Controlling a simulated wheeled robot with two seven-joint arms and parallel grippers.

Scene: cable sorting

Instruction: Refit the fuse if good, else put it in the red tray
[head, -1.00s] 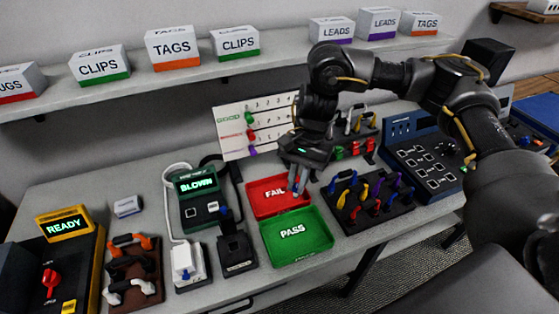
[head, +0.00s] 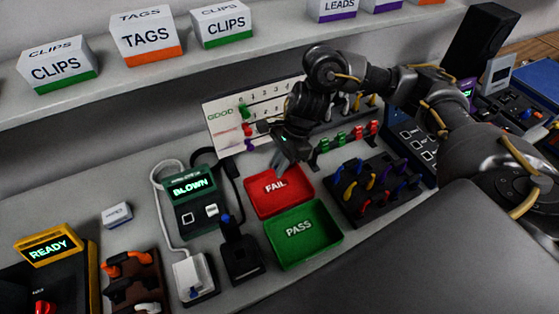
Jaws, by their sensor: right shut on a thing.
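My right gripper (head: 279,162) is over the back edge of the red FAIL tray (head: 260,205), pointing down. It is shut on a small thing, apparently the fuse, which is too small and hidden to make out. The red tray shows its FAIL label and no loose object that I can see. The green tester (head: 193,199) reads BLOWN. The black fuse holder (head: 240,257) with a blue-tipped lever and the white socket block (head: 191,276) stand in front of it. My left gripper is not in view.
The green PASS tray (head: 318,254) adjoins the red tray in front. A cable rack (head: 374,215) stands to the right. A tally board (head: 221,141) with coloured pegs stands behind my right gripper. A yellow READY unit (head: 47,246) is at the left.

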